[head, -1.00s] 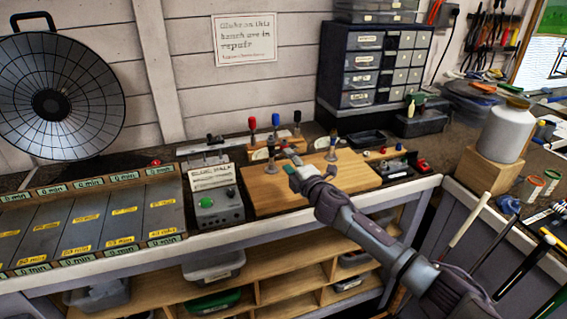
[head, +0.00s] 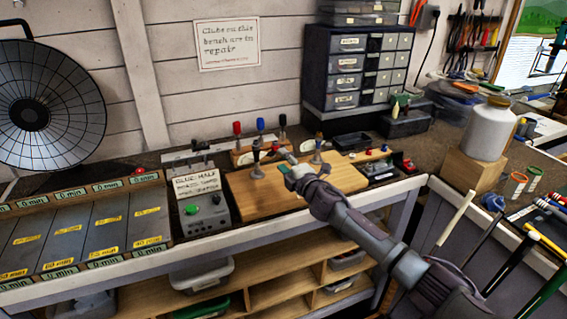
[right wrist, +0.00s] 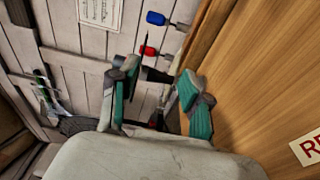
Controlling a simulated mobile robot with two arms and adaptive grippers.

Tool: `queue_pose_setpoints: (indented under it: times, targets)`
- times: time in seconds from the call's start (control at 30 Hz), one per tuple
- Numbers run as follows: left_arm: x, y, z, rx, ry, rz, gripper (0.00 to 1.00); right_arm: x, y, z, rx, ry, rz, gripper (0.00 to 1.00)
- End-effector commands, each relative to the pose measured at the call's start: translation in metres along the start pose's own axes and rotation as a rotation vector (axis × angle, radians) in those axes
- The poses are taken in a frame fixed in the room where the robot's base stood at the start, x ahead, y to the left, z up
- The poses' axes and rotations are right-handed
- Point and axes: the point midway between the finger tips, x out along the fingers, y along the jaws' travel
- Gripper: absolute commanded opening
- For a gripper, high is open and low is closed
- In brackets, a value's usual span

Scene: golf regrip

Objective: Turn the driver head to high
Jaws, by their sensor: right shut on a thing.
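My right gripper (head: 285,166) reaches over the wooden board (head: 250,198) on the bench, just right of a dark-topped grey post (head: 256,152). A second post (head: 317,152) stands on the board to the right. In the right wrist view the gripper (right wrist: 158,82) has its teal pads either side of a dark thing (right wrist: 158,75); it is shut on this. The pads partly hide it, and I cannot tell whether it is the driver head or which way that is turned. My left gripper is not in view.
Red (head: 237,129), blue (head: 260,124) and black handles (head: 282,119) stand in a rack behind the board. A grey box with a green button (head: 191,209) is to the left. A white jar (head: 488,130) stands on a block at right.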

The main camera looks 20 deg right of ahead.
Motion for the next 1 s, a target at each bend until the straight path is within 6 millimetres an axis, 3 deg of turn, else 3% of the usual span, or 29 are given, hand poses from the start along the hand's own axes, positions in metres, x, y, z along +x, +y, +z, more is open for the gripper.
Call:
queue_pose_setpoints:
  times: [0.03, 0.3, 0.33, 0.47, 0.83, 1.0]
  targets:
    - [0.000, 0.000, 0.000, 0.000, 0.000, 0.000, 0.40, 0.001, 0.005, 0.007, -0.003, -0.015, 0.005, 0.00]
    - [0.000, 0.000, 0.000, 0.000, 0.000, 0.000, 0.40, 0.001, 0.006, 0.007, -0.002, -0.014, 0.006, 0.00]
    - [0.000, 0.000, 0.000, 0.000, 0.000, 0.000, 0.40, 0.001, 0.006, 0.007, -0.002, -0.014, 0.006, 0.49]
    - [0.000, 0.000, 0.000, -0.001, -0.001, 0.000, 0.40, 0.001, 0.005, 0.005, -0.001, -0.010, 0.006, 0.71]
    - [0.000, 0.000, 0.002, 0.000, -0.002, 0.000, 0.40, -0.002, 0.002, 0.001, 0.000, -0.002, 0.002, 0.73]
    - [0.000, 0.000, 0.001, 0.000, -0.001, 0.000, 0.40, -0.020, 0.000, 0.002, -0.001, -0.001, 0.001, 0.73]
